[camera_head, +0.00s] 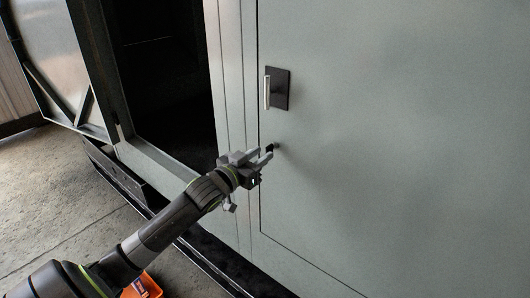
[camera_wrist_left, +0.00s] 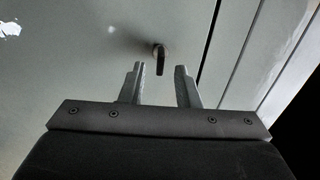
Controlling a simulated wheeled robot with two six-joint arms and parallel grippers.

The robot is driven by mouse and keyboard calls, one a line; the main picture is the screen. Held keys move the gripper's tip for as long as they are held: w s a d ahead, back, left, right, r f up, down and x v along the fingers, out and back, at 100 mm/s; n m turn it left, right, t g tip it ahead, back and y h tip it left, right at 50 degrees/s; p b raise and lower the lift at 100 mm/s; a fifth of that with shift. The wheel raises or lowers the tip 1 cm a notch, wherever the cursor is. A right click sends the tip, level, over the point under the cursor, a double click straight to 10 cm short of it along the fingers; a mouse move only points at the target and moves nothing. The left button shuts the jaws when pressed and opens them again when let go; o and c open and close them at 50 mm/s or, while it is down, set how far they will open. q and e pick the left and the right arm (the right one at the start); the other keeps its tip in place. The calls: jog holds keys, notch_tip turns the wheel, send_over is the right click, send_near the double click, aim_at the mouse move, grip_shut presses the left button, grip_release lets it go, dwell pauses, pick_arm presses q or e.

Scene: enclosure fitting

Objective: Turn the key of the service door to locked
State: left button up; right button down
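The grey service door (camera_head: 400,120) is closed in its frame, with a pale handle (camera_head: 267,92) on a dark plate near its left edge. The small dark key (camera_head: 274,147) sits in the door below the handle. In the left wrist view the key (camera_wrist_left: 160,58) hangs down from a round lock, between and just beyond my fingertips. My left gripper (camera_head: 265,159) is at the key, its fingers open on either side of it, and no contact shows. It also shows in the left wrist view (camera_wrist_left: 160,72). My right gripper is not in view.
Left of the door, the enclosure has a dark open bay (camera_head: 160,80) with a frame post beside it. An orange box (camera_head: 143,287) lies on the concrete floor (camera_head: 60,190) below my left arm. The door face around the key is flat and clear.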

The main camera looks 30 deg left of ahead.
aim_at(269, 150)
pick_arm(q)
jog(key=shift+w+d, duration=0.1)
jog(key=shift+w, duration=1.25)
grip_shut()
